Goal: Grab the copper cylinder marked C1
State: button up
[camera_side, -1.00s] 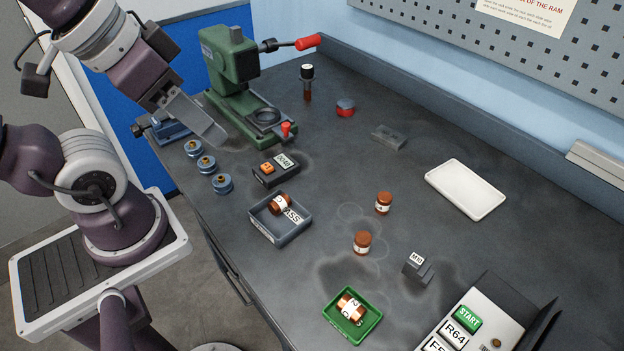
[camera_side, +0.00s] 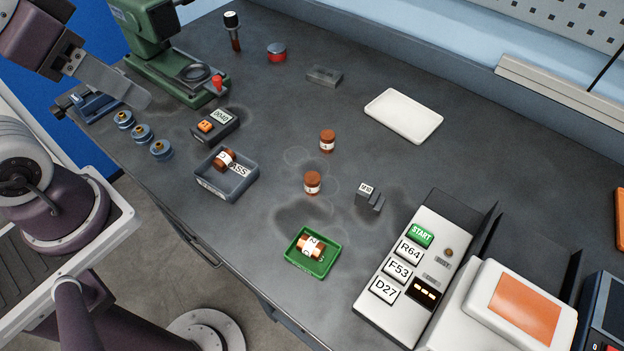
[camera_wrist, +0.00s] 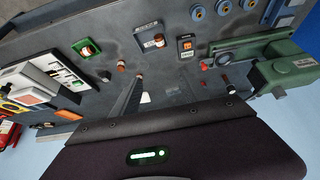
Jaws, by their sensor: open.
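Two copper cylinders stand upright mid-bench, the farther one (camera_side: 327,135) and the nearer one (camera_side: 312,177). Another copper cylinder (camera_side: 224,159) lies in a grey tray (camera_side: 212,193), and another (camera_side: 312,246) lies in a green tray (camera_side: 325,266). Each has a white label; I cannot read C1 on any of them. My gripper (camera_side: 140,99) is open at the upper left, in front of the green press and well apart from all the cylinders. In the wrist view the cylinders are small and their labels are unreadable.
The green press (camera_side: 150,50) stands at the back left. Blue round pieces (camera_side: 142,134) and a dark block with an orange piece (camera_side: 215,125) are left. A white tray (camera_side: 404,116) lies behind. A small dark block (camera_side: 369,198) and control panel (camera_side: 410,265) are right.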

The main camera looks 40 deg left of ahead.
jog(key=w+d+f+n+g+h, duration=0.2)
jog(key=w+d+f+n+g, duration=0.1)
jog(key=w+d+g, duration=0.1)
jog(key=n+g+h, duration=0.4)
jog(key=n+h, duration=0.7)
jog(key=n, duration=0.2)
send_near(307, 173)
jog(key=x, duration=0.2)
jog(key=shift+w+d+f, duration=0.15)
jog(key=shift+d+f, duration=0.1)
jog(key=shift+f, duration=0.05)
jog(key=shift+d+f, duration=0.2)
jog(key=shift+f, duration=0.15)
jog(key=x, duration=0.6)
jog(key=shift+s+d, duration=0.25)
jog(key=shift+d, duration=0.15)
grip_shut()
